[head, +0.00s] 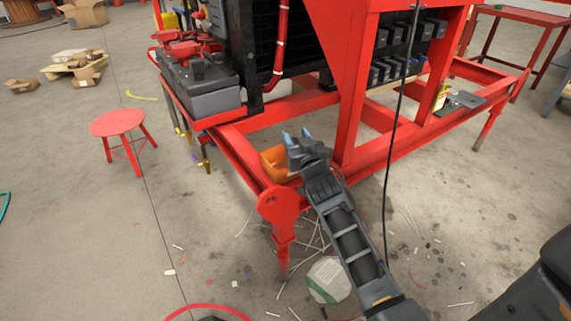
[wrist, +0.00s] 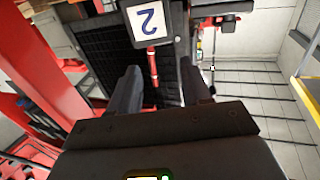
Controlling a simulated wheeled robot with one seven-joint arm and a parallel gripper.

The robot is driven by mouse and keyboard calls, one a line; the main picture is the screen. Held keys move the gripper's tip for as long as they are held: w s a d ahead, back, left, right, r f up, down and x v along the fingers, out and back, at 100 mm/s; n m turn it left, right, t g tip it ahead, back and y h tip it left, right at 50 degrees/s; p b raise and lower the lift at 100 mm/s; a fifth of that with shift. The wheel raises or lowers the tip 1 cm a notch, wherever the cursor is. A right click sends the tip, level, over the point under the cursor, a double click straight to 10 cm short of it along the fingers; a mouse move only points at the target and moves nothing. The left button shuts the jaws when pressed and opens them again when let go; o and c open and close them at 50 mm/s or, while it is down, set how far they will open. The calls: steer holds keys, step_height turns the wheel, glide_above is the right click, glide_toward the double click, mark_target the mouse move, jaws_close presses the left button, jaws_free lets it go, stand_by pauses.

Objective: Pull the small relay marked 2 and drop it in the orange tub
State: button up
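A dark relay with a white label marked 2 (wrist: 148,20) shows at the top of the wrist view, at the ends of my gripper's fingers (wrist: 158,65). The number is upside down there. In the head view my gripper (head: 297,136) is in front of the red frame and overlaps the orange tub (head: 272,162) in the picture. The relay cannot be made out there. The tub sits behind the gripper, partly hidden by it, inside the skid's corner.
Rows of dark relays (head: 388,72) are on the skid at upper right. A red post (head: 352,95) and rails of the skid frame stand close to my arm. A black cable (head: 391,150) hangs right of it. A red stool (head: 118,124) stands left on open floor.

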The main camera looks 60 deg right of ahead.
steer(key=o, duration=0.4)
steer(key=shift+c, duration=0.2)
steer(key=v, duration=0.8)
steer(key=s+a+r+n+t+y+p, duration=0.2)
steer(key=s+a+y+p, duration=0.1)
steer(key=a, duration=0.8)
steer(key=s+a+r+n+t+y+p, duration=0.1)
steer(key=s+a+n+y+p, duration=0.2)
steer(key=a, duration=0.9)
steer(key=s+a+r+n+y+p, duration=0.4)
steer(key=s+a+r+y, duration=0.3)
steer(key=s+a+r, duration=0.4)
steer(key=s+r+n, duration=0.1)
steer(key=s, duration=0.2)
steer(key=shift+s+r+y+p, duration=0.3)
steer(key=shift+r+y+p, duration=0.1)
